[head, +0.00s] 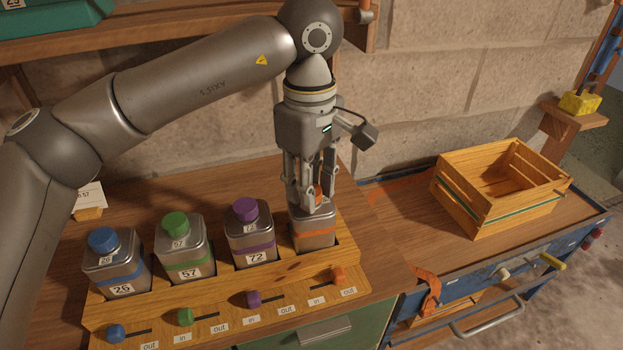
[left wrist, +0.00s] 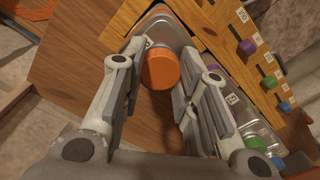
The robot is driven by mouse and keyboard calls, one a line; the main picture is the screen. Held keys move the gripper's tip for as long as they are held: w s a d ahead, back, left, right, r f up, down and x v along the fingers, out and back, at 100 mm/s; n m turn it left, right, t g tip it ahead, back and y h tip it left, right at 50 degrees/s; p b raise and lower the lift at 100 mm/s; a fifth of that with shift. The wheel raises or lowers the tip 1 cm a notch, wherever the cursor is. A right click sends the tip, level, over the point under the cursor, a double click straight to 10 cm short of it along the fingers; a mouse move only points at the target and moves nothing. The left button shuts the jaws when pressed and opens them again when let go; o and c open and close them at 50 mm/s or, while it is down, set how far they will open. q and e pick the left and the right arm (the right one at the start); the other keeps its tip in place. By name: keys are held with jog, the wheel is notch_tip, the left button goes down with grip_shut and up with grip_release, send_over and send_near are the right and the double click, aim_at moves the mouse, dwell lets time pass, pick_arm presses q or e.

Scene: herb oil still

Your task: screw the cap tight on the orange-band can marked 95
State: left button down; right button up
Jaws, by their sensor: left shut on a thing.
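The orange-band can (head: 314,238) stands upright in the right-hand slot of the wooden rack (head: 230,285). No number is readable on it from here. My left gripper (head: 308,200) points down over this can, its fingers shut on the orange cap (head: 318,192). In the left wrist view the orange cap (left wrist: 161,69) shows between the two fingers, on top of the can (left wrist: 165,27). The fingers hide part of the cap in the head view, and I cannot tell how tightly it sits. My right gripper is in neither view.
Purple (head: 250,232), green (head: 182,248) and blue (head: 116,265) capped cans stand to the left in the rack. Coloured knobs line its front, including an orange one (head: 337,275). A slatted crate (head: 500,190) stands on the blue cart at right. A stone wall is behind.

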pick_arm(q)
jog(key=shift+a+m, duration=0.15)
jog(key=shift+m, duration=0.25)
jog(key=c, duration=1.5)
grip_release()
jog(key=o, duration=0.4)
jog(key=shift+a, duration=0.2)
jog(key=shift+o, duration=0.2)
jog(key=shift+d, duration=0.1)
jog(key=shift+d, duration=0.1)
